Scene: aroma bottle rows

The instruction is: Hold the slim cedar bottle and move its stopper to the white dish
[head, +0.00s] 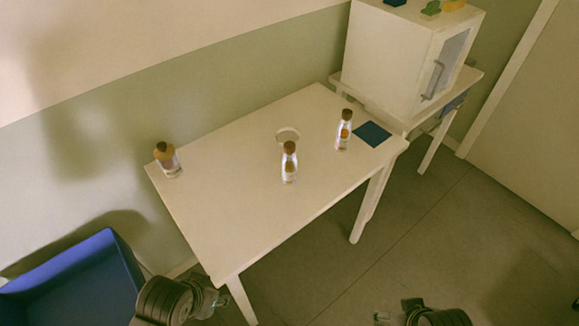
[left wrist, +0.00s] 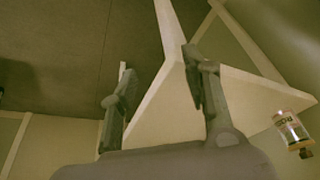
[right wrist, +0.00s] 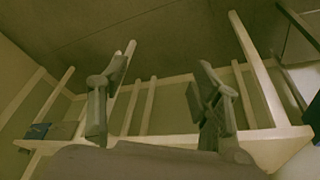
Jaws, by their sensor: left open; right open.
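Three stoppered bottles stand upright on the table, their labels too small to read. Two are slim with brown stoppers: one near the middle (head: 289,167) and one farther right (head: 344,132). I cannot tell which is cedar. A wider bottle (head: 167,161) with a dark stopper stands at the left end. A pale dish (head: 287,134) lies behind the middle bottle. My left gripper (head: 217,299) is open and empty, off the table's near left corner; it also shows in the left wrist view (left wrist: 160,92). My right gripper (head: 394,312), also in the right wrist view (right wrist: 157,88), is open and empty, well in front of the table.
A dark blue mat (head: 372,134) lies at the table's right end, beside the right bottle. A white cabinet (head: 398,55) with a handle stands on a side table behind. A blue bin (head: 75,272) is at lower left. The table's (head: 235,215) front left part is clear.

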